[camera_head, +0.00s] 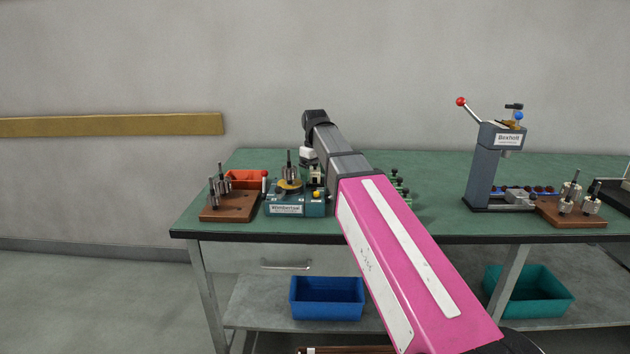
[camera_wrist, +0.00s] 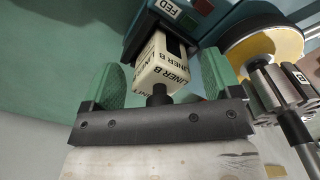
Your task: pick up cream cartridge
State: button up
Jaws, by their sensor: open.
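The cream cartridge (camera_wrist: 160,70), marked LINER B, shows in the wrist view with its far end at a dark slot of the teal winding machine (camera_wrist: 133,30) and a dark knob on its near end. My gripper (camera_wrist: 160,62) is open, with one green finger on each side of the cartridge. A gap shows on the left; whether the right finger touches it I cannot tell. In the head view my arm reaches over the winding machine (camera_head: 313,209), and I cannot make out the cartridge clearly there.
An armature (camera_wrist: 280,90) marked B and a yellow disc (camera_wrist: 262,42) stand close on the right in the wrist view. In the head view, a brown board (camera_head: 228,210) with armatures and an orange bin (camera_head: 255,179) are left of the machine. A grey press (camera_head: 484,165) stands farther right.

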jog(key=shift+f, duration=0.25)
jog(key=c, duration=1)
jog(key=shift+o, duration=0.2)
jog(key=shift+r, duration=0.15)
notch_tip(320, 180, up, 10)
jog(key=shift+f, duration=0.1)
